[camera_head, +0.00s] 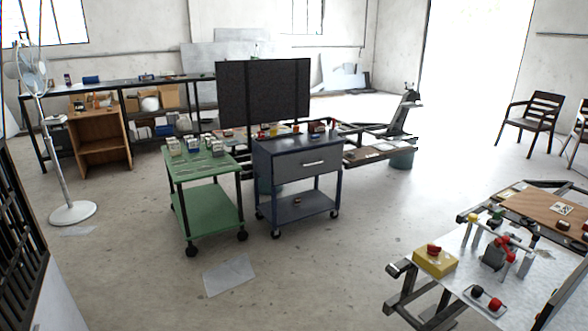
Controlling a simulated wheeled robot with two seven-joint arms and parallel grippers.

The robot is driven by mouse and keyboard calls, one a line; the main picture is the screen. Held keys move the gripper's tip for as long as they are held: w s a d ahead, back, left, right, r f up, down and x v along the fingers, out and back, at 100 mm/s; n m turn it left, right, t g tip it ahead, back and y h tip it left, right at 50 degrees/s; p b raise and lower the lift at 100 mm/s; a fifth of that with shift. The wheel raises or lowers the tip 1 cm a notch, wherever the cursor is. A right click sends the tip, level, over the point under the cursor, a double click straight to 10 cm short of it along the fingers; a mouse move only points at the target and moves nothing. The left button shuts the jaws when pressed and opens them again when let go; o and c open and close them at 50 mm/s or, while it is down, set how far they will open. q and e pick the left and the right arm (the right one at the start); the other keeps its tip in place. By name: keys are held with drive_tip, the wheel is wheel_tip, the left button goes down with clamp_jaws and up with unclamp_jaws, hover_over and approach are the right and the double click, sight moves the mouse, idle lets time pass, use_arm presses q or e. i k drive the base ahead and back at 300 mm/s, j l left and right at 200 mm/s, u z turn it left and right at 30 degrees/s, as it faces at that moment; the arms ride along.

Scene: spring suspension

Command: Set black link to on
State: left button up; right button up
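No part clearly marked as the black link can be made out at this distance. A small plate (484,302) with one black knob and one red knob lies at the front of the metal workbench (448,287) at the lower right. Behind it on the same bench is a dark grey block (494,256) among red, yellow and white posts. A yellow box with a red button (435,261) sits at the bench's left corner. Whether any of these is on or off cannot be told. Neither of my grippers is in view.
A green cart (218,207) and a blue-grey drawer cart (297,170) with a dark panel (263,93) behind it stand in the middle. A white fan (70,212) stands at left. A chair (533,120) is at right. Open floor lies between the carts and the workbench.

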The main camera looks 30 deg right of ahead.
sight(535, 237)
drive_tip(key=l+u, duration=0.1)
drive_tip(key=l, duration=0.35)
drive_tip(key=k+l, duration=0.15)
drive_tip(key=l, duration=0.3)
drive_tip(key=k+l+u, duration=0.15)
drive_tip(key=l, duration=0.3)
drive_tip(key=l+u, duration=0.1)
drive_tip(key=l, duration=0.4)
drive_tip(key=k+l, duration=0.15)
drive_tip(key=l, duration=0.25)
drive_tip(key=k+l+u, duration=0.15)
drive_tip(key=l, duration=0.3)
